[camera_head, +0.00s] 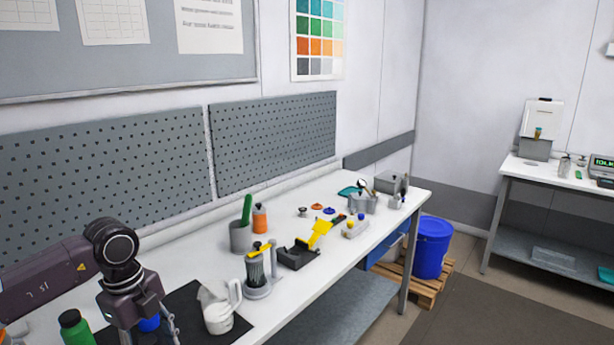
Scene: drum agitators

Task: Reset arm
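My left arm comes in from the left, over the near end of the white workbench (370,240). My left gripper (146,318) hangs pointing down at the lower left, above or beside a black mat (186,301). A small blue object (149,324) shows by its fingers; I cannot tell whether it is held. The fingertips are partly cut off by the bottom edge, so the opening cannot be judged. My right gripper is not in view.
Farther along stand a grey cup (241,238), an orange bottle (260,218), a dark tray (298,256) and a grey box (391,182). A blue drum (432,248) stands on a pallet (425,285).

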